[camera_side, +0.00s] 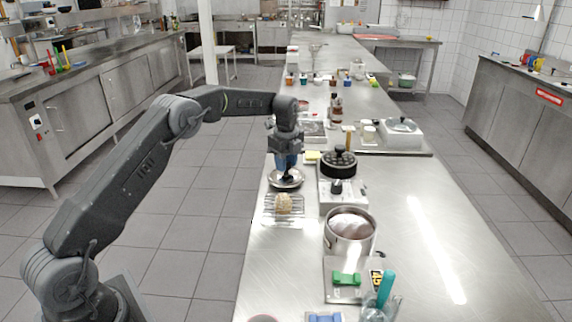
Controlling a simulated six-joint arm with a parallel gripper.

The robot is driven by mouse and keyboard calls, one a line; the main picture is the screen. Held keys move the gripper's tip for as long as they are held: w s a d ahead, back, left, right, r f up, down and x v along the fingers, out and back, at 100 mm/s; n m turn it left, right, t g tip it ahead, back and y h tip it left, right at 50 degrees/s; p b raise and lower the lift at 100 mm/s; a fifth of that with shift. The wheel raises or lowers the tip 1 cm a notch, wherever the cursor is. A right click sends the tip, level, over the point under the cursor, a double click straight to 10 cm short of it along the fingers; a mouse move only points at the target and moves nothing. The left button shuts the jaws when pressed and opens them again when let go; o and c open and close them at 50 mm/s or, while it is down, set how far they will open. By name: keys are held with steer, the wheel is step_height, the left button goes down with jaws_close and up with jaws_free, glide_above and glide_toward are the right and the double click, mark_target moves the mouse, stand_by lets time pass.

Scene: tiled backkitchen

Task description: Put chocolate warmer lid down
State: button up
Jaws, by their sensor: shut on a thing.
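My gripper (287,172) points down near the left edge of the steel counter and is shut on the knob area of a round silver lid (297,182). The lid looks level and is at or just above the counter; I cannot tell whether it touches. The fingers partly hide its middle. An open steel pot (350,228) with a brown surface inside stands nearer the camera, to the right.
A white appliance with a clear lid (403,125) stands behind right. A green item (346,279) lies in front. The counter's right side is clear.

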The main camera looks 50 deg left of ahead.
steer(key=shift+f, duration=0.35)
steer(key=shift+f, duration=0.2)
steer(key=o, duration=1)
steer(key=shift+c, duration=0.2)
